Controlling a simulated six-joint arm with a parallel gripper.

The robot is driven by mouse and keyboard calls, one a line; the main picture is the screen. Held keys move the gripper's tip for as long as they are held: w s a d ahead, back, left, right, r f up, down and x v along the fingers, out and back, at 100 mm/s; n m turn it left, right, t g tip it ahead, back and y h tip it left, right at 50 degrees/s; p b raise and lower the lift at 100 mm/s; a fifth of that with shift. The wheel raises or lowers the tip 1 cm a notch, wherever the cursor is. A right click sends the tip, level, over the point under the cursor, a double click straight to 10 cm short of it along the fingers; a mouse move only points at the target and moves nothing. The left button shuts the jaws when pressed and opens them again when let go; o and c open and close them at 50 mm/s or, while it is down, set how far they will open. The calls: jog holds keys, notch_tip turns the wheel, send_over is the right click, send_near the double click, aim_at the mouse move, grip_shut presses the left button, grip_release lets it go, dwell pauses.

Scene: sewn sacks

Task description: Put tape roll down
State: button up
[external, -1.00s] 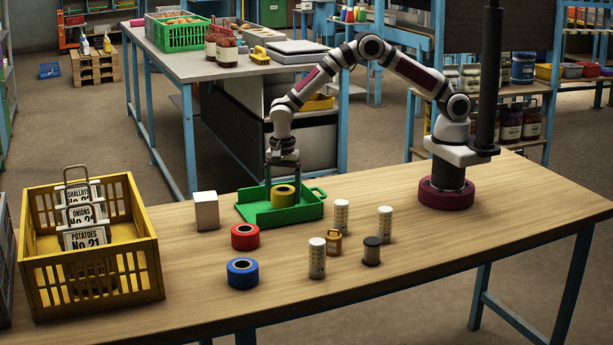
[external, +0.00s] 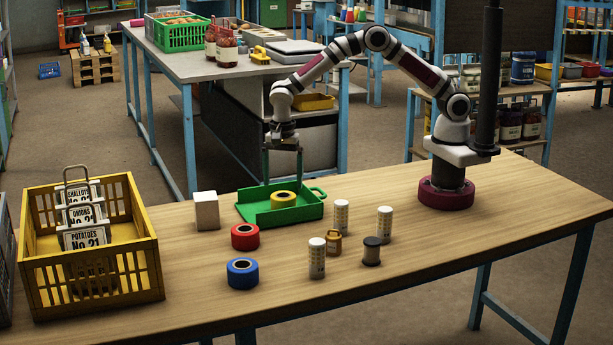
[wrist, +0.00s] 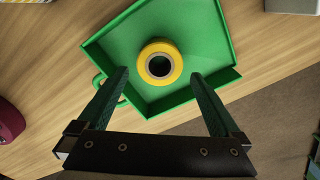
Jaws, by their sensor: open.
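The yellow tape roll (external: 283,200) lies flat in the green tray (external: 258,219), its hole facing up. In the wrist view the roll (wrist: 160,62) sits on the bare floor of the tray (wrist: 205,30), near one wall. My gripper (external: 283,178) is above the tray. In the wrist view its two dark green fingers (wrist: 160,76) are spread wide, with the roll beyond and between their tips, touching neither as far as I can see. Nothing is held.
White cylinders (external: 341,216), a small brown-gold item (external: 333,243) and a dark spool (external: 371,251) stand in front. A yellow crate (external: 145,270) is far left.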

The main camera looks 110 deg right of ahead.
aim_at(283, 195)
jog(key=s+a+r+n, duration=0.4)
jog(key=s+r, duration=0.1)
jog(key=r, duration=0.2)
jog(key=s+a+r+n, duration=0.3)
jog(key=s+r, duration=0.2)
jog(key=r, duration=0.3)
jog(key=s+a+n+y, duration=0.1)
jog(key=s+a+n, duration=0.25)
jog(key=s, duration=0.45)
jog(key=s+a+n, duration=0.2)
jog(key=s+n, duration=0.3)
jog(key=s, duration=0.3)
jog(key=s+a+n+y, duration=0.1)
jog(key=s+a+n, duration=0.2)
jog(key=s+n, duration=0.35)
jog(key=w+d+m+g+y, duration=0.3)
jog(key=w+m, duration=0.5)
jog(key=w, duration=0.7)
jog(key=w+d+f+m+t+y, duration=0.2)
jog(key=w+d+f+m+y, duration=0.25)
jog(key=w+d+f, duration=0.45)
jog(key=shift+m+h, duration=0.35)
jog(key=shift+m, duration=0.2)
jog(key=x, duration=0.2)
jog(key=w+x, duration=0.1)
jog(key=x, duration=0.5)
jog(key=shift+w+f, duration=0.25)
jog(key=shift+f, duration=0.2)
